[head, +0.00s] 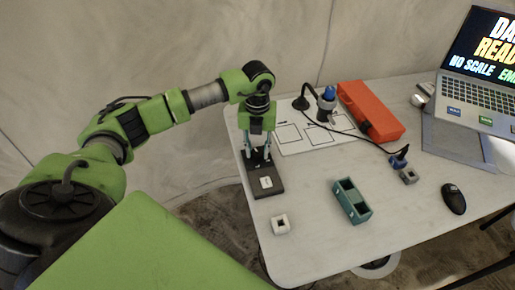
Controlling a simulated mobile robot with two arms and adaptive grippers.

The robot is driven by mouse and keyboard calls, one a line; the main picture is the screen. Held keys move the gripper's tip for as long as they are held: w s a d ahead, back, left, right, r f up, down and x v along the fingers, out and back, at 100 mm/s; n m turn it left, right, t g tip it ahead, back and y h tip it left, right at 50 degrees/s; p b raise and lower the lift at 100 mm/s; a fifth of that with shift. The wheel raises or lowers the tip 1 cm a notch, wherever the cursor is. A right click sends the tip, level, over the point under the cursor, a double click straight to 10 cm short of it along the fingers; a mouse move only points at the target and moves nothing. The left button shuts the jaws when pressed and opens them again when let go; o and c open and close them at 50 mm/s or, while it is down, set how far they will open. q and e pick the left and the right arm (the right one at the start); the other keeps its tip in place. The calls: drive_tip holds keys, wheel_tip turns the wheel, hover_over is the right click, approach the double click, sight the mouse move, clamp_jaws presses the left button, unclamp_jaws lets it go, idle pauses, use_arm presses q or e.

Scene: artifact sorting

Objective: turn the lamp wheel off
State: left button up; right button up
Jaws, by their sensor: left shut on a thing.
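My left gripper (258,152) reaches straight down at the table's left edge. Its fingers are shut on a small part at the back of a flat black base (273,192). The fingers hide most of that part, so I cannot make out whether it is the lamp wheel. A white square plate (266,182) with a small mark lies on the front of the base. A black lamp-like piece (301,103) with a thin neck stands behind, on a white sheet. Whether any light is on cannot be told. My right gripper is not in view.
The white sheet (290,148) has black outlined boxes. A blue-topped cylinder (327,103) and a red case (371,111) stand at the back. The front middle is clear.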

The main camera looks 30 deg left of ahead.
sight(258, 152)
use_arm(q)
drive_tip(key=shift+n, duration=0.3)
drive_tip(key=o, duration=1.1)
wheel_tip(258, 152, up, 12)
drive_tip(key=shift+r, duration=0.1)
idle(0.4)
